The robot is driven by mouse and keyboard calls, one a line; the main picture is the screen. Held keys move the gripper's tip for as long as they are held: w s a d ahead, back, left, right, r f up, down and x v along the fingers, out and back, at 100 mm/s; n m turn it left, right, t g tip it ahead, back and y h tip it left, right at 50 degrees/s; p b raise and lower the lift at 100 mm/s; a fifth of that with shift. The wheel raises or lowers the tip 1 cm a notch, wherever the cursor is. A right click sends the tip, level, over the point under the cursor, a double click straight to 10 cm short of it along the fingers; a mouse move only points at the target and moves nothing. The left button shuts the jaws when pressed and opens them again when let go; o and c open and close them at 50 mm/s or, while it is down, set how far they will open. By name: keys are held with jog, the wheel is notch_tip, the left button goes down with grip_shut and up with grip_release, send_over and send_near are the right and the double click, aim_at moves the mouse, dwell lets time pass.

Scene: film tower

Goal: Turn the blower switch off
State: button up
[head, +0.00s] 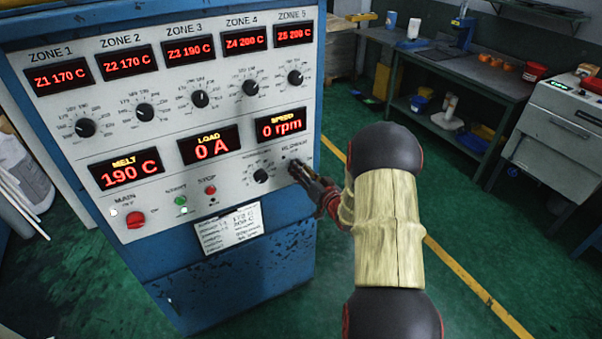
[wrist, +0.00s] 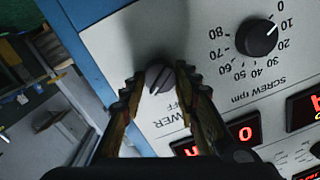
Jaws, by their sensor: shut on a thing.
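The blower switch (wrist: 159,80) is a small grey knob on the white control panel (head: 162,85), at its right edge. In the wrist view it sits between the two toothed fingertips of my gripper (wrist: 157,74), which is shut on it. The lettering beside it is upside down there and partly covered by a finger; "OFF" can be read at the knob's side. A slanted line shows on the knob's face, but which setting it marks I cannot tell. In the head view my gripper (head: 302,171) hides most of the switch, below the blower label.
The black screw speed knob (wrist: 257,38) is close beside the switch. Displays read 0 rpm (head: 281,127) and 0 A (head: 209,146). Start and stop buttons (head: 210,190) and a red main switch (head: 134,219) sit lower left. A workbench (head: 470,75) stands behind, with green floor between.

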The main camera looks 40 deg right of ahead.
jog(key=n+b, duration=0.4)
jog(key=n, duration=0.1)
jog(key=n+b, duration=0.3)
jog(key=n, duration=0.2)
jog(key=shift+a+g+h+b, duration=0.15)
jog(key=shift+g+h+b, duration=0.15)
jog(key=shift+h+b, duration=0.1)
jog(key=shift+n, duration=0.3)
jog(key=o, duration=1.2)
jog(key=shift+c, duration=0.2)
jog(key=v, duration=1.2)
jog(key=shift+a, duration=0.1)
